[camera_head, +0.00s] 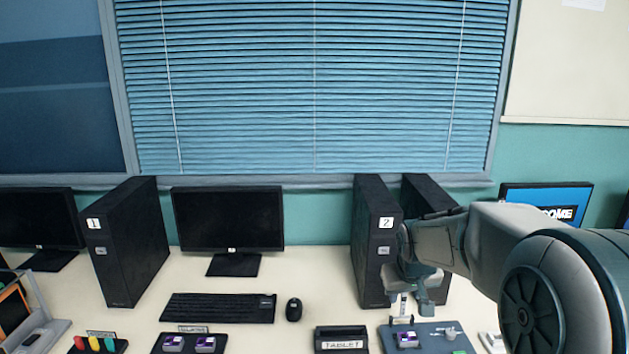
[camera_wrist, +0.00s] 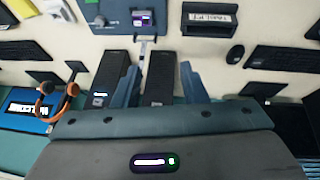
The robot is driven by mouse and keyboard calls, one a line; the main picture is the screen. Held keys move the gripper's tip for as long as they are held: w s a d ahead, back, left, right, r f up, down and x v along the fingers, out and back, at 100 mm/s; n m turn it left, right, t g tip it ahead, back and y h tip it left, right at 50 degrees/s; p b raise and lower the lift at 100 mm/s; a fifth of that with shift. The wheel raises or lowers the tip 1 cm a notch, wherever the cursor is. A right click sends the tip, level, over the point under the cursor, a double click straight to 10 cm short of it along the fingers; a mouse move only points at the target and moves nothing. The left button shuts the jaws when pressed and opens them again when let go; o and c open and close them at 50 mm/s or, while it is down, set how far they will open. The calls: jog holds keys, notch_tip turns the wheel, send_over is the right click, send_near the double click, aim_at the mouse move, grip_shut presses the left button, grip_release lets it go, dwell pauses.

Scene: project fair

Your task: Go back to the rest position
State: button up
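My gripper (camera_head: 416,290) hangs in front of the tower marked 2 (camera_head: 374,250), above the back edge of a dark board (camera_head: 437,339). In the wrist view my gripper (camera_wrist: 160,78) has its two fingers spread apart, with nothing clearly held between them. A thin pale upright piece (camera_wrist: 145,46) shows just beyond the left finger, by the board (camera_wrist: 112,14); I cannot tell whether it touches. A purple and white block (camera_head: 407,339) sits on the board. My arm comes in from the right and hides part of the desk.
Tower 1 (camera_head: 127,243), a monitor (camera_head: 228,220), a keyboard (camera_head: 218,308) and a mouse (camera_head: 294,309) stand left. A TABLET tray (camera_head: 341,340) is left of the board. An orange and black headset (camera_wrist: 57,92) shows in the wrist view. Bare desk (camera_head: 322,277) lies between the mouse and tower 2.

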jog(key=s+a+g, duration=0.1)
jog(key=s+a, duration=0.1)
jog(key=s, duration=1)
jog(key=s+a+m+y, duration=0.1)
jog(key=s+a, duration=0.2)
jog(key=s, duration=1)
jog(key=shift+g, duration=0.4)
jog(key=shift+s, duration=0.1)
